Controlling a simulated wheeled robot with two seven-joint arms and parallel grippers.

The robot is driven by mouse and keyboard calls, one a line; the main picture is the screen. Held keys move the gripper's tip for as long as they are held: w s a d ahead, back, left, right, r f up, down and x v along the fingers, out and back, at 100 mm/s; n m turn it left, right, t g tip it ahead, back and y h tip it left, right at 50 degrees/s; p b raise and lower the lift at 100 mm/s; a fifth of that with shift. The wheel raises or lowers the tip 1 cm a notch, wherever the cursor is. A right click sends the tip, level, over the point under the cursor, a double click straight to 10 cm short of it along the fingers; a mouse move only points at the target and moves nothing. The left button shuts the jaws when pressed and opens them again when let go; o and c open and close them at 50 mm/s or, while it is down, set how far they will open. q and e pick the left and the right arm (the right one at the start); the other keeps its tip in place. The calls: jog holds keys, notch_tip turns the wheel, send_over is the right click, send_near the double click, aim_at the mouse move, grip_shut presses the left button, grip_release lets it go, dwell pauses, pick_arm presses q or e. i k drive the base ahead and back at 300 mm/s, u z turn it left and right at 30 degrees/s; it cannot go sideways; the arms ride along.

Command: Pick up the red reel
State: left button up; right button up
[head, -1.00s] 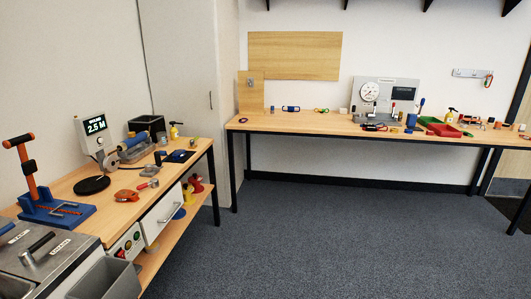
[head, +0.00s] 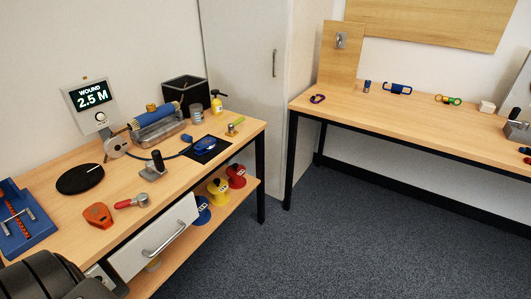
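The red reel (head: 236,176) stands on the lower shelf (head: 188,243) under the left workbench, near its right end. It is the rightmost of three reels there. A yellow reel (head: 218,190) stands just left of it, and a blue reel (head: 202,210) stands further left, partly hidden by the open drawer. The bench top passes above the reels and the red one is seen from above at an angle. Neither of my grippers shows in the head view.
A drawer (head: 155,240) with a metal handle sticks out left of the reels. A bench leg (head: 260,178) stands right of the red reel. A dark ribbed part shows at the bottom left. The carpet (head: 340,240) in front is clear.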

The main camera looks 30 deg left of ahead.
aim_at(236, 171)
jog(key=i, duration=2.25)
jog(key=u, duration=1.05)
